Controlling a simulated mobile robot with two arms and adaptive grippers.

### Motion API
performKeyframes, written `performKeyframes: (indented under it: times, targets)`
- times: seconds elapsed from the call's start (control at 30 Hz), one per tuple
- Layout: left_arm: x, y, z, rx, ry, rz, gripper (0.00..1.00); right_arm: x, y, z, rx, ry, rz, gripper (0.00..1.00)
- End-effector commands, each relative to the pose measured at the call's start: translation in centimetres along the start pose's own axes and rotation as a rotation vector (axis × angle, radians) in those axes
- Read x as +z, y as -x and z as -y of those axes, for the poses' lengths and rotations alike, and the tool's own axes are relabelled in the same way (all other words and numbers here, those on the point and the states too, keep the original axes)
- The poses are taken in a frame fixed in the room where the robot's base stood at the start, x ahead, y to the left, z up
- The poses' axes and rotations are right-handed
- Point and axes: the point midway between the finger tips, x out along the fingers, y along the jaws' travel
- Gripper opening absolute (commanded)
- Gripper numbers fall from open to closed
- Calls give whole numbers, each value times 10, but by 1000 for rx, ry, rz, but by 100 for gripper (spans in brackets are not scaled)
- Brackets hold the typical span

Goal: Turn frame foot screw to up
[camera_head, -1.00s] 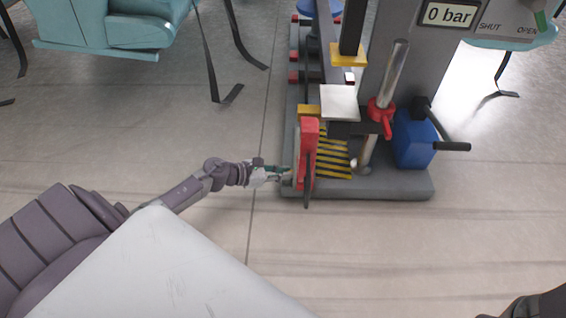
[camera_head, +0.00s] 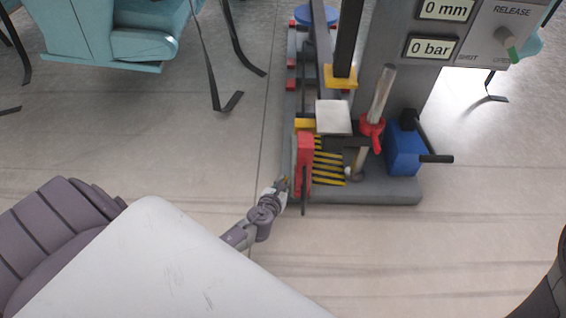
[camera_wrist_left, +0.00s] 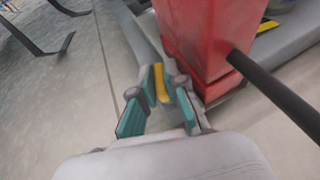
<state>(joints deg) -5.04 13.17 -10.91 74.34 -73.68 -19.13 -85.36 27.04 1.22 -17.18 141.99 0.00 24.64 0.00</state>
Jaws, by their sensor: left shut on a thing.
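My left gripper (camera_head: 283,184) is at the left front corner of the machine's grey base, beside the red block (camera_head: 304,160). In the left wrist view its teal-padded fingers (camera_wrist_left: 164,86) are closed around a small yellow piece (camera_wrist_left: 161,82), which seems to be the frame foot screw. The piece stands low, close to the foot of the red block (camera_wrist_left: 204,45). The screw's lower part is hidden, and its up or down setting cannot be told. My right gripper is not in view.
A dark bar (camera_wrist_left: 285,95) sticks out from the red block close to the gripper. The grey base (camera_head: 385,190) carries yellow-black stripes, a red-collared lever (camera_head: 380,95) and a blue box (camera_head: 402,150). Teal seats (camera_head: 110,35) stand at the back left.

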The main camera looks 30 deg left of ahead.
Motion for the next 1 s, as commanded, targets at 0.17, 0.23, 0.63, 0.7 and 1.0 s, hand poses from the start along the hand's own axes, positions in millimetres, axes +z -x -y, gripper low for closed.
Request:
performKeyframes:
  times: [0.17, 0.23, 0.63, 0.7, 1.0]
  targets:
    - [-1, 0, 1, 66, 30, -2, 0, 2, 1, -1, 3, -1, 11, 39]
    - [-1, 0, 1, 83, 36, -2, 0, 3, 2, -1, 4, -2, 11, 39]
    - [-1, 0, 1, 109, 46, -2, 0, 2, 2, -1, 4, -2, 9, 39]
    - [-1, 0, 0, 109, 46, -1, 0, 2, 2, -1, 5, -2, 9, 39]
    - [-1, 0, 1, 108, 45, -1, 38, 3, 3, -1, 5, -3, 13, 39]
